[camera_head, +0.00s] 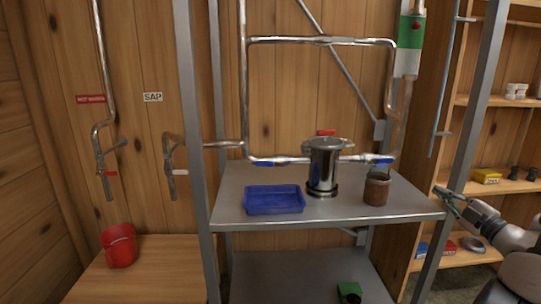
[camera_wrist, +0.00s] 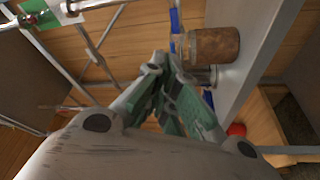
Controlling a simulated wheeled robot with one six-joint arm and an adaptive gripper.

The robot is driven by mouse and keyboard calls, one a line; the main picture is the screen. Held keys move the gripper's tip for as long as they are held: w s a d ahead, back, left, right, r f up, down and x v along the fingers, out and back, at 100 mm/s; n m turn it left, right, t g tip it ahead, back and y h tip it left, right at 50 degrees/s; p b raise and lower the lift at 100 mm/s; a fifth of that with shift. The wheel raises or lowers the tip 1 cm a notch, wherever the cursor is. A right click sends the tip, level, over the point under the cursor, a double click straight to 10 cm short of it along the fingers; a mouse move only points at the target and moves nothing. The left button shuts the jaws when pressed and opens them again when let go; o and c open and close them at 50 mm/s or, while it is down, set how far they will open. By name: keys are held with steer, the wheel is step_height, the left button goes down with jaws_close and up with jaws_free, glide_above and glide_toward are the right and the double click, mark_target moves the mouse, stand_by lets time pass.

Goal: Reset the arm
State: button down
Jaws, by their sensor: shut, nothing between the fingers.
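My gripper (camera_head: 447,194) is at the right of the head view, just beside the right front corner of the metal shelf (camera_head: 405,212). It is shut and empty. In the wrist view my gripper (camera_wrist: 160,68) shows its green-grey fingers together, with the brown jar (camera_wrist: 212,46) beyond them. My arm comes in from the lower right of the head view.
On the shelf stand a blue tray (camera_head: 274,200), a steel pot (camera_head: 323,168) and the brown jar (camera_head: 377,189). A shelf post (camera_head: 457,150) rises close to my gripper. A red bucket (camera_head: 119,246) sits on the wooden bench at left. Wooden shelves (camera_head: 505,187) stand at right.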

steer(key=s+a+f+n+g+y, duration=0.4)
steer(key=s+a+f+n+g, duration=0.3)
steer(key=n, duration=0.8)
steer(key=s+a+r+n+g, duration=0.2)
steer(key=s+a+n+g, duration=0.4)
steer(key=s+n+g, duration=0.75)
steer(key=s+d+r+n+t+h, duration=0.1)
steer(key=s+d+r+n+h, duration=0.2)
steer(key=n, duration=0.6)
steer(key=s+r+n+t+h, duration=0.1)
steer(key=s+r+n+h, duration=0.3)
steer(key=n, duration=0.6)
steer(key=w+a+r+n+t+h, duration=0.2)
steer(key=a+r+n+t+h, duration=0.1)
steer(key=r+n, duration=0.4)
step_height(320, 180, up, 3)
steer(key=shift+w+a+f+t+h, duration=0.2)
steer(key=shift+a+t+h, duration=0.2)
steer(key=shift+a+t, duration=0.3)
